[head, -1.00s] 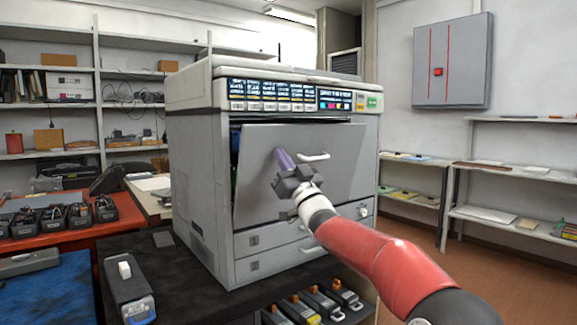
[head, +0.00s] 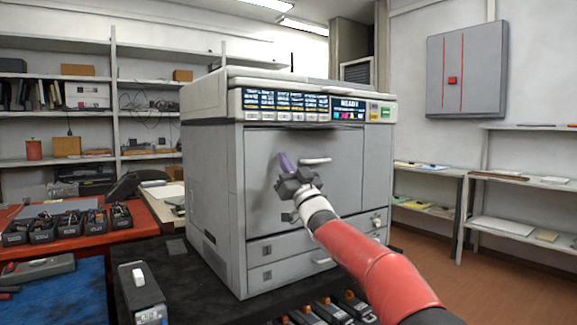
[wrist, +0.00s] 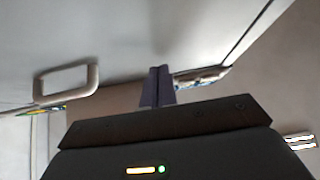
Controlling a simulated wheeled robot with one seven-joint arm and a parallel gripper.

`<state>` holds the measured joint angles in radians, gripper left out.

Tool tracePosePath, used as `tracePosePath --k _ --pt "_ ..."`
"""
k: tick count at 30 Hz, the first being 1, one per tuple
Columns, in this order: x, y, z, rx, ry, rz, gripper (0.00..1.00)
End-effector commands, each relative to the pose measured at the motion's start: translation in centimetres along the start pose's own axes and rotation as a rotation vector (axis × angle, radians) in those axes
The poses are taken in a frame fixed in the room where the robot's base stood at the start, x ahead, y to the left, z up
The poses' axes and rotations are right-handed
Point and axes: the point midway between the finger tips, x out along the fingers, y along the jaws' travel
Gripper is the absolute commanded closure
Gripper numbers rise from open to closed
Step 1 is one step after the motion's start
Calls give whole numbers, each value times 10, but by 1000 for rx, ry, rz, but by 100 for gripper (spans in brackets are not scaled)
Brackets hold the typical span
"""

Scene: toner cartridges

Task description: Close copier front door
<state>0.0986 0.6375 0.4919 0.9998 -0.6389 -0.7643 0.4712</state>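The copier (head: 212,160) is a large grey-white machine on a dark table. Its front door (head: 340,190) is upright and looks flush with the copier's front, with no clear gap along its top or left edge. The door's white handle (head: 315,160) is right of my gripper; a pale handle also shows in the wrist view (wrist: 97,82). My gripper (head: 285,161) is at the middle-left of the door. Its purple fingers (wrist: 158,72) are together and empty, close to the door; whether they touch it is unclear.
A dark cartridge with a white knob (head: 139,292) lies at the front left, and several cartridges (head: 335,312) lie at the front edge. The red table (head: 150,205) is left. Open floor (head: 425,270) is right.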

Motion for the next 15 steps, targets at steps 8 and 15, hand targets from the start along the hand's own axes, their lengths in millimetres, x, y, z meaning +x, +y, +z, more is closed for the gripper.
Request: tracePosePath --k 8,15 --pt "-44 0 -26 -8 3 0 100" --pt "-73 0 -57 -6 2 0 100"
